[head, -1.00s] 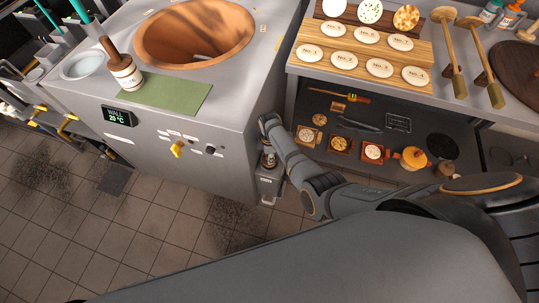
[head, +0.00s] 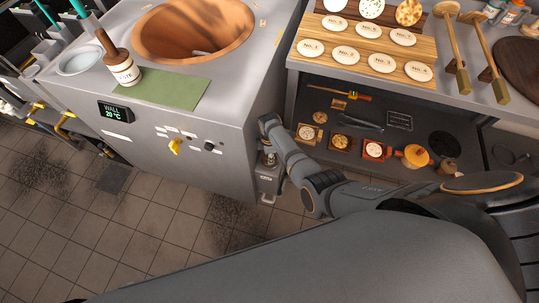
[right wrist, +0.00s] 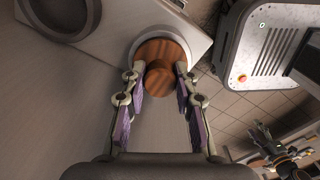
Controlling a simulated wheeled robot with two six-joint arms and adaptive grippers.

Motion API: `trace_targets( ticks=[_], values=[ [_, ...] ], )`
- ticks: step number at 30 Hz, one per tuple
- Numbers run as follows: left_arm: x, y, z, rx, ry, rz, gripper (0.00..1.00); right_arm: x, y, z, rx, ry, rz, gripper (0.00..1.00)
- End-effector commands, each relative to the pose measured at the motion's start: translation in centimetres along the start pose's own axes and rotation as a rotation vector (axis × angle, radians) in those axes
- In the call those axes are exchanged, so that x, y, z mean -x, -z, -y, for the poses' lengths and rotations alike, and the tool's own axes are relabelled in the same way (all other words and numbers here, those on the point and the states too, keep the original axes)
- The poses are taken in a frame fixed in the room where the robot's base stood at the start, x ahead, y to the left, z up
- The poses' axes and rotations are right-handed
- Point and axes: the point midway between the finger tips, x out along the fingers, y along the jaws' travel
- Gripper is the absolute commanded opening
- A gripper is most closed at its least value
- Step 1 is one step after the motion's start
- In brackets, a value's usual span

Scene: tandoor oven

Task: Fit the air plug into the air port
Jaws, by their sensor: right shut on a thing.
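The air plug (right wrist: 161,53) is a round wooden disc with a short wooden knob, seen from above in the right wrist view. My right gripper (right wrist: 160,80) is shut on the knob. A pale ring, apparently the air port (right wrist: 134,50), shows around the plug's edge; I cannot tell how deep the plug sits in it. In the head view my right gripper (head: 267,158) is low beside the oven's right side, above a small metal box (head: 269,183). The plug is too small to make out there. My left gripper is not in view.
The tandoor oven (head: 225,90) stands close left of my right arm. A counter with a lower shelf (head: 400,120) holding several small items is to the right. A dark round rim (right wrist: 98,18) lies upper left in the wrist view. Tiled floor (head: 150,215) is open in front.

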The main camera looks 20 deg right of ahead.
Motion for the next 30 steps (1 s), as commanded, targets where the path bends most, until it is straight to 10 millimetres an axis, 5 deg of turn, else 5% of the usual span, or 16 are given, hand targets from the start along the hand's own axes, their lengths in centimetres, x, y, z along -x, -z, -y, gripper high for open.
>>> trace_targets(
  ticks=[12, 13, 18, 30],
  values=[
    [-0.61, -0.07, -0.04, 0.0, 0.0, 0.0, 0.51, -0.83, -0.01, 0.06, 0.0, 0.001, 0.0, 0.0],
    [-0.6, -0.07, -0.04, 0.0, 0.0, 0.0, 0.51, -0.83, -0.01, 0.08, 0.0, 0.002, 0.0, 0.3],
    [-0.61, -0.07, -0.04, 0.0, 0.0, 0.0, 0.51, -0.88, -0.01, 0.14, 0.0, 0.003, 0.0, 0.54],
    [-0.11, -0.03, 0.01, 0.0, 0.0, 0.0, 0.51, -0.34, -0.01, 0.08, 0.0, 0.002, 0.0, 0.56]
  ],
)
